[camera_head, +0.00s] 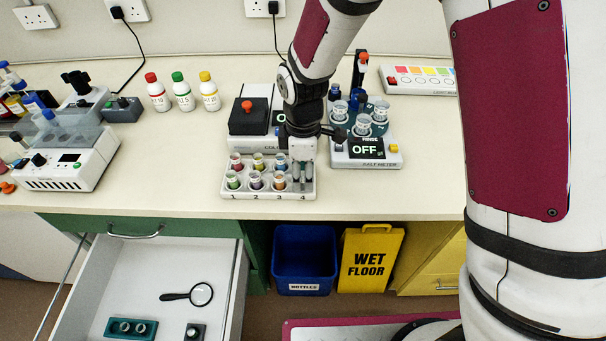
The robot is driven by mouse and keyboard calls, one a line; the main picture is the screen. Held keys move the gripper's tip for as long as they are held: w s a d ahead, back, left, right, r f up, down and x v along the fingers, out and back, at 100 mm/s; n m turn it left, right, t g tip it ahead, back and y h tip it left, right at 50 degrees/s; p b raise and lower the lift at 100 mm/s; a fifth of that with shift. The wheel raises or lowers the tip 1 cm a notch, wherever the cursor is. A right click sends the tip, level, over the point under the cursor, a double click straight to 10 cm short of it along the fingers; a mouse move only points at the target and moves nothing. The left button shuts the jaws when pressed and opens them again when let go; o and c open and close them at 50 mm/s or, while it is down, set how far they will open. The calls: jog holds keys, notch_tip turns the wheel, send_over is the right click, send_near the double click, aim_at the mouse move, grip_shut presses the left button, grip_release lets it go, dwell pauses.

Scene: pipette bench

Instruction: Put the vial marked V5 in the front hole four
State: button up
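A white vial rack (268,195) stands near the front edge of the bench, with its columns numbered 1 to 4. Coloured vials sit in the front and back holes of columns 1, 2 and 3. My gripper (302,184) points down at the column-4 end of the rack, its fingertips low over the front hole four. The fingers and wrist cover the column-4 holes. I cannot tell whether a vial is between the fingers. The mark V5 cannot be read on any vial at this size.
A white instrument (65,165) is further left. An open drawer (150,270) juts out below.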

notch_tip(320, 180, up, 12)
jog(key=b, duration=0.1)
jog(key=shift+f, duration=0.2)
jog(key=s+d+r+m+t, duration=0.3)
jog(key=s+d+r+m, duration=0.45)
jog(key=d+r, duration=0.35)
jog(key=s+d+r+m+t, duration=0.2)
jog(key=s+d+r+m, duration=0.1)
jog(key=s+d+m, duration=0.4)
jog(key=s+m, duration=0.3)
jog(key=shift+d, duration=0.15)
jog(key=shift+r, duration=0.1)
